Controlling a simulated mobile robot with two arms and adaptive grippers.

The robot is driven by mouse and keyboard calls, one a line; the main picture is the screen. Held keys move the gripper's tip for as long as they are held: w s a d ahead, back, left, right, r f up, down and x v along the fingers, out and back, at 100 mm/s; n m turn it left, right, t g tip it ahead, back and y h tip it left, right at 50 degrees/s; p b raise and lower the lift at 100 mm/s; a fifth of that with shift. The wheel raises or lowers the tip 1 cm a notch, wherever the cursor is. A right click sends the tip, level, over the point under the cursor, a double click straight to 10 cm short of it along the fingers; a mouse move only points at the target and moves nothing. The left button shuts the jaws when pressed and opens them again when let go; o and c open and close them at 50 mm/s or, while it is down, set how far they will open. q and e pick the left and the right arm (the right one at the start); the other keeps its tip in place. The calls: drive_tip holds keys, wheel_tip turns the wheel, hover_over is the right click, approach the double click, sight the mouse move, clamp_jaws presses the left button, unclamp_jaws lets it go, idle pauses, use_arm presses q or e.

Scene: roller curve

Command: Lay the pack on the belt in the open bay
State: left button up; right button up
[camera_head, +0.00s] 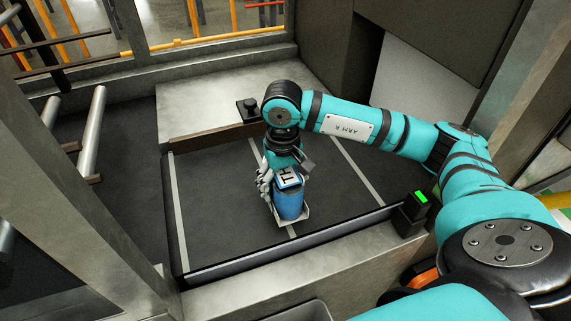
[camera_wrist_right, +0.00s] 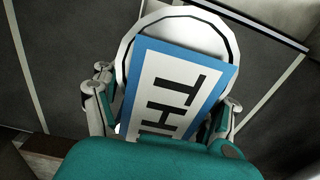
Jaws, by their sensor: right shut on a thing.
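The pack (camera_head: 291,203) is blue with a white label and dark letters. In the head view it is in my right gripper (camera_head: 284,190), over the dark belt (camera_head: 220,215). In the right wrist view the pack (camera_wrist_right: 178,88) sits between the two fingers of my right gripper (camera_wrist_right: 165,110), which are shut on it. A pale rounded part shows around the pack's far end in that view. I cannot tell whether the pack touches the belt. White lines cross the belt and divide it into bays. My left gripper is not in view.
A low dark rail with a metal ledge (camera_head: 250,281) runs along the belt's near edge. A black post with a green light (camera_head: 420,197) stands at the right corner. A grey metal block (camera_head: 200,110) is behind the belt. Metal rollers (camera_head: 92,130) are at the left.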

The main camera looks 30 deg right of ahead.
drive_tip(key=w+d+p, duration=0.1)
drive_tip(key=w+d, duration=0.1)
drive_tip(key=w+d+p, duration=0.1)
drive_tip(key=w+d, duration=0.1)
drive_tip(key=shift+w, duration=0.4)
drive_tip(key=shift+w+d+f+p, duration=0.15)
drive_tip(key=shift+w+d, duration=0.25)
drive_tip(key=shift+w, duration=0.2)
drive_tip(key=shift+w+d+f+p, duration=0.15)
drive_tip(key=shift+w+d, duration=0.2)
drive_tip(key=shift+w, duration=0.2)
drive_tip(key=shift+w+d+f, duration=0.15)
drive_tip(key=shift+w, duration=0.05)
drive_tip(key=shift+f+p, duration=0.3)
drive_tip(key=shift+p, duration=0.1)
wheel_tip(320, 180, down, 2)
drive_tip(key=shift+s+f+p, duration=0.1)
drive_tip(key=shift+p, duration=0.55)
drive_tip(key=shift+f, duration=0.25)
drive_tip(key=shift+f+b, duration=0.2)
drive_tip(key=shift+b, duration=0.15)
drive_tip(key=o, duration=1.8)
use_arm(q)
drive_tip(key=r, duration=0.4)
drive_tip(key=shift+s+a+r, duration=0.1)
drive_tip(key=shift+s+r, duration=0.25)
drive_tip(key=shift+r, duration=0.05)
